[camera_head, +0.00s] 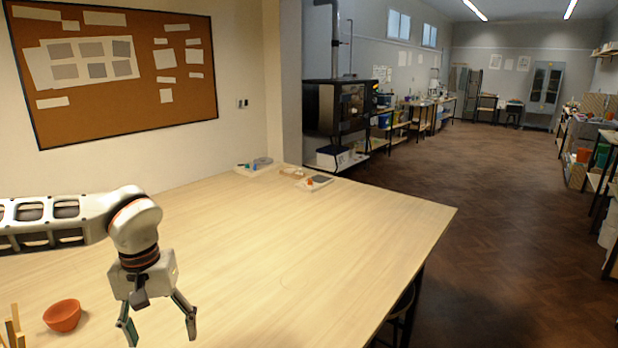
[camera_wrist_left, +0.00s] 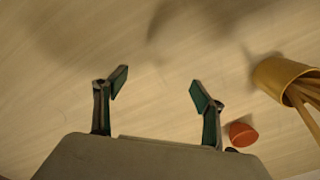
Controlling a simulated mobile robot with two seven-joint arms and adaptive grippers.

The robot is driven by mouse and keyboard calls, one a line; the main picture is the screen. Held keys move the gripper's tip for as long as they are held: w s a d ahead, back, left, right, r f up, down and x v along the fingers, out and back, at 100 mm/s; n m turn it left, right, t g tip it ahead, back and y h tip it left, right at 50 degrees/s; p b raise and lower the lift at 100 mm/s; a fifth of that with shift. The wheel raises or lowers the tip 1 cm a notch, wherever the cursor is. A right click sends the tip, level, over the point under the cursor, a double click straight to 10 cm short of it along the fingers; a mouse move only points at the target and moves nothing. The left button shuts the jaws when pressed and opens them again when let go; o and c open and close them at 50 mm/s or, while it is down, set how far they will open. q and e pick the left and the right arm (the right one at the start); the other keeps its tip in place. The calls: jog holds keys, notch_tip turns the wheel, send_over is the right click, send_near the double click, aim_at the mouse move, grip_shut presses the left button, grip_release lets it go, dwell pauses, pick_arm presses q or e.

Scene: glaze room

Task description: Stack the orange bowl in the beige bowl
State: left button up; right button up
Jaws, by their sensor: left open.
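The orange bowl (camera_head: 62,315) stands on the wooden table at the lower left of the head view. It also shows at the lower right of the left wrist view (camera_wrist_left: 242,134), partly hidden by my gripper. My left gripper (camera_head: 160,335) is open and empty above the table, to the right of the orange bowl in the head view. Its two fingers stand apart in the left wrist view (camera_wrist_left: 158,88), with bare table between them. I do not see the beige bowl in either view. My right gripper is not in view.
A yellow-brown holder (camera_wrist_left: 270,75) with sticks stands near the orange bowl; sticks (camera_head: 14,328) show at the head view's lower left edge. Small items (camera_head: 315,182) lie at the table's far end. The middle of the table (camera_head: 290,240) is clear.

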pick_arm(q)
jog(key=s+d, duration=0.1)
jog(key=s+d+f+m, duration=0.1)
jog(key=s, duration=0.1)
jog(key=s+d+f+m, duration=0.1)
jog(key=s, duration=0.1)
jog(key=shift+s+d, duration=0.15)
jog(key=shift+d, duration=0.25)
jog(key=shift+d, duration=0.15)
